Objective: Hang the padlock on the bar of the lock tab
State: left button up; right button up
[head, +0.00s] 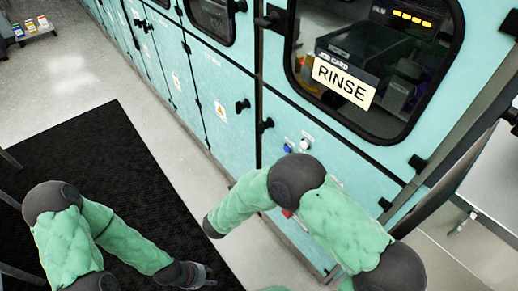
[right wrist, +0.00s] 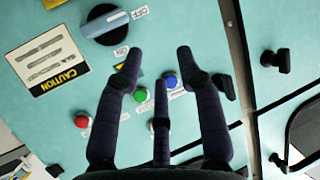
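I cannot make out a padlock or a lock tab for certain in either view. In the right wrist view my right gripper (right wrist: 158,56) has its dark fingers spread, with nothing seen between them. It faces a pale teal panel. A dark rotary switch (right wrist: 105,24) with ON and OFF labels sits just beyond the left fingertip. In the head view the right hand cannot be made out; its arm comes in from the lower right. My left gripper (head: 203,275) is low over the dark mat, apart from the cabinets; its fingers are too small to read.
The panel carries a red button (right wrist: 83,121), a green button (right wrist: 138,97), a blue button (right wrist: 170,82) and a caution label (right wrist: 47,62). Teal cabinets (head: 228,85) with protruding dark latches line the aisle. A RINSE card (head: 343,82) is on a window. A black mat (head: 105,165) covers the floor.

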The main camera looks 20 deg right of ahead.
jog(key=w+r+n+t+y+p, duration=0.1)
jog(key=w+r+p, duration=0.1)
jog(key=r, duration=0.4)
jog(key=w+d+r+n+t+y+p, duration=0.1)
jog(key=r+p, duration=0.2)
jog(key=r, duration=0.3)
jog(key=shift+w+d+r+n+y, duration=0.2)
jog(key=shift+w+d+n+y, duration=0.1)
jog(key=shift+w+y, duration=0.1)
